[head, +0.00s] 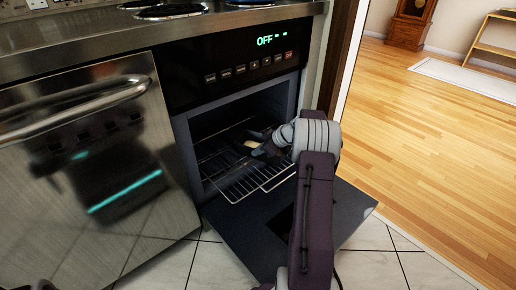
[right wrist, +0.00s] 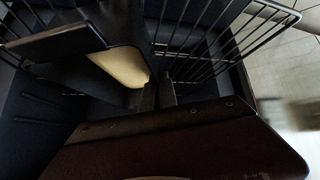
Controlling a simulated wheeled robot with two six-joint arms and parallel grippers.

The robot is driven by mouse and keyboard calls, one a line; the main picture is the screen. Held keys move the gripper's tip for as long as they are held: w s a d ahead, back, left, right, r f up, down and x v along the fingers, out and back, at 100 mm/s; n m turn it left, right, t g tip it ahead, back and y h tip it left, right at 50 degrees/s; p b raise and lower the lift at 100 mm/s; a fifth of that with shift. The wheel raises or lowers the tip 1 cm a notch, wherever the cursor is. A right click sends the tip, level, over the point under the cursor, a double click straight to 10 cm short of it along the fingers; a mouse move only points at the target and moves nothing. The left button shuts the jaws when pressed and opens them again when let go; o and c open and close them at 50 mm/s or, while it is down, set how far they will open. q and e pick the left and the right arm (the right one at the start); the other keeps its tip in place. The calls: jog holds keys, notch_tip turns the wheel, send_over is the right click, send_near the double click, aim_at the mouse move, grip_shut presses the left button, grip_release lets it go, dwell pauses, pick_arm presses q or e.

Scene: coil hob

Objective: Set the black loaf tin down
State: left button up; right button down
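The black loaf tin (head: 258,134) is inside the open oven at the wire rack, partly hidden by my right gripper. Its cream-coloured content shows between dark walls. In the right wrist view the tin (right wrist: 52,43) is at upper left, its near end beside my fingers. My right gripper (right wrist: 157,93) has its fingers close together at that end, and they look shut on its edge. In the head view my right gripper (head: 268,146) is inside the oven mouth. Whether the tin touches the rack is unclear. Only dark tips, probably my left gripper (head: 42,285), show at the bottom left.
The oven rack (head: 240,184) sticks out over the lowered oven door (head: 348,209). Oven walls close in at both sides. A steel appliance front (head: 90,190) stands at left, and the hob counter (head: 90,30) is above. Open wooden floor lies to the right.

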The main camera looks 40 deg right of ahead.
jog(key=shift+f, duration=0.3)
jog(key=shift+f+b, duration=0.45)
jog(key=shift+b, duration=0.1)
jog(key=c, duration=1.6)
grip_release()
jog(key=shift+r, duration=0.1)
jog(key=p+v, duration=0.5)
jog(key=v, duration=0.4)
